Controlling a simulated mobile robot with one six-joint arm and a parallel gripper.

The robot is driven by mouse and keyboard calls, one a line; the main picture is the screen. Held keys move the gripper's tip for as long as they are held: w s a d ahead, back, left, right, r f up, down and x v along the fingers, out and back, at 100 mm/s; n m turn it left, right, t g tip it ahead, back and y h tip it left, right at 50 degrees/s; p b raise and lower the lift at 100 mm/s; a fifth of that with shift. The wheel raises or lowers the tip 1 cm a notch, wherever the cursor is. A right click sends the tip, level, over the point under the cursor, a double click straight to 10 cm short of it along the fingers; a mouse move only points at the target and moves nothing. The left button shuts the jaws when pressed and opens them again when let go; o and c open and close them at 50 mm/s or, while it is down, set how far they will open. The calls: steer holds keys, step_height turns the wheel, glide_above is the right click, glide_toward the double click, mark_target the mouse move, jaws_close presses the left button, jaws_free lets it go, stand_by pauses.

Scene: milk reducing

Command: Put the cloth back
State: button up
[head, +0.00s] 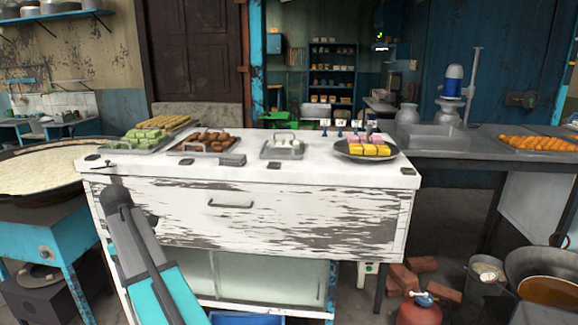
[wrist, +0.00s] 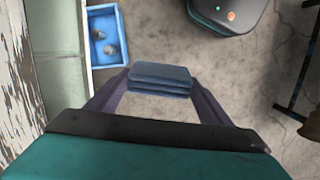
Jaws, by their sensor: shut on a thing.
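A folded blue-grey cloth (wrist: 160,72) shows in the wrist view, stacked in flat layers. My gripper (wrist: 160,84) is shut on it, with one dark finger at each side. The cloth is held in the air, with concrete floor beyond it. In the head view my arm rises from the bottom in front of the white counter (head: 300,177). I cannot make out the cloth or the fingertips there.
A blue crate (wrist: 92,52) with round things inside lies beside the cabinet; it also shows below the counter (head: 246,319). A dark rounded object (wrist: 228,14) stands at the top of the wrist view. The counter bears trays of sweets (head: 208,151). A red gas cylinder (head: 420,314) stands right.

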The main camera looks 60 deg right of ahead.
steer(key=s+d+r+n+g+h+p, duration=0.1)
steer(key=s+d+r+n+g+h, duration=0.2)
steer(key=d, duration=0.9)
steer(key=s+d+r+n+g+h+p, duration=0.1)
steer(key=s+d+r+n+h+p, duration=0.3)
steer(key=s+d+r, duration=1.9)
steer(key=s+d+n+h, duration=0.1)
steer(key=d+n+h, duration=0.2)
steer(key=h, duration=0.4)
steer(key=shift+s, duration=0.35)
steer(key=p, duration=0.3)
glide_above(324, 169)
steer(key=shift+f, duration=0.75)
steer(key=shift+a, duration=0.1)
steer(key=shift+f+p, duration=0.4)
steer(key=shift+f, duration=1.35)
